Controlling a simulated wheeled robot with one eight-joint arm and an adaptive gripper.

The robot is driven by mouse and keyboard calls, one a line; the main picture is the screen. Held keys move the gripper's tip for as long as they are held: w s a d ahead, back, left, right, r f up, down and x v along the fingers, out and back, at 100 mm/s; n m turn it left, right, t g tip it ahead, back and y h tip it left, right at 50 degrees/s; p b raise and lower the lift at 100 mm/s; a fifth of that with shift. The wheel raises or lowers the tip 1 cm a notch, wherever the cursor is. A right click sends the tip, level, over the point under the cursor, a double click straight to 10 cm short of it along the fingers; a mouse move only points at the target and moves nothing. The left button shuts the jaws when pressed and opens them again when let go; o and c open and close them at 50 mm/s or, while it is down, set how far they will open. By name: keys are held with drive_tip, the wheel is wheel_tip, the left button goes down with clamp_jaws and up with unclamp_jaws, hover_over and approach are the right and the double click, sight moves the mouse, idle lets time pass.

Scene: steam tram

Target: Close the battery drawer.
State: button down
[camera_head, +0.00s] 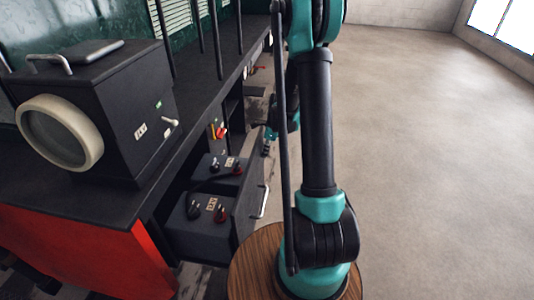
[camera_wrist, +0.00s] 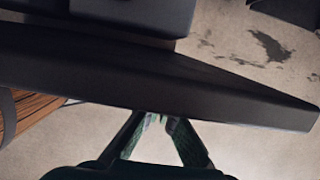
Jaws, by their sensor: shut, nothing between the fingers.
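The battery drawer (camera_head: 247,215) is pulled out from under the dark running board of the tram. Its front panel faces right and carries a pale bar handle (camera_head: 263,202). Two dark batteries (camera_head: 199,226) with red and black terminals sit in it. In the wrist view the front panel (camera_wrist: 150,75) crosses the picture as a wide dark bar, with part of a battery (camera_wrist: 130,12) behind it. My gripper (camera_wrist: 157,119) is shut and empty, its fingertips at the panel's outer side. I cannot tell whether they touch it. In the head view my arm mostly hides the gripper.
A black headlamp box (camera_head: 120,110) with a round lens stands on the running board (camera_head: 60,195) at left. A red panel (camera_head: 90,250) is below it. Thin upright rods rise behind. The concrete floor (camera_head: 440,150) on the right is clear.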

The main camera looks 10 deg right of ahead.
drive_tip(key=w+a, duration=0.2)
drive_tip(key=a, duration=0.3)
drive_tip(key=w+a, duration=0.2)
drive_tip(key=a, duration=0.4)
drive_tip(key=w+a, duration=0.3)
drive_tip(key=a, duration=0.2)
drive_tip(key=shift+a, duration=0.3)
drive_tip(key=d, duration=0.1)
drive_tip(key=s+d, duration=0.1)
drive_tip(key=d, duration=0.2)
drive_tip(key=shift+s+d+r, duration=0.1)
drive_tip(key=shift+s+r, duration=0.05)
drive_tip(key=shift+s, duration=0.25)
drive_tip(key=w+v, duration=0.1)
drive_tip(key=v, duration=0.8)
drive_tip(key=s+d+n+t, duration=0.1)
drive_tip(key=s+d+n, duration=0.2)
drive_tip(key=s+n, duration=0.4)
drive_tip(key=s+d+n+t+h, duration=0.1)
drive_tip(key=s+d+n, duration=0.2)
drive_tip(key=s+n, duration=0.5)
drive_tip(key=s+d+r+n+t+h, duration=0.1)
drive_tip(key=s+d+n, duration=0.3)
drive_tip(key=s, duration=1.3)
drive_tip(key=n, duration=0.3)
drive_tip(key=shift+s+n, duration=0.3)
drive_tip(key=shift+s, duration=0.1)
drive_tip(key=shift+r, duration=0.1)
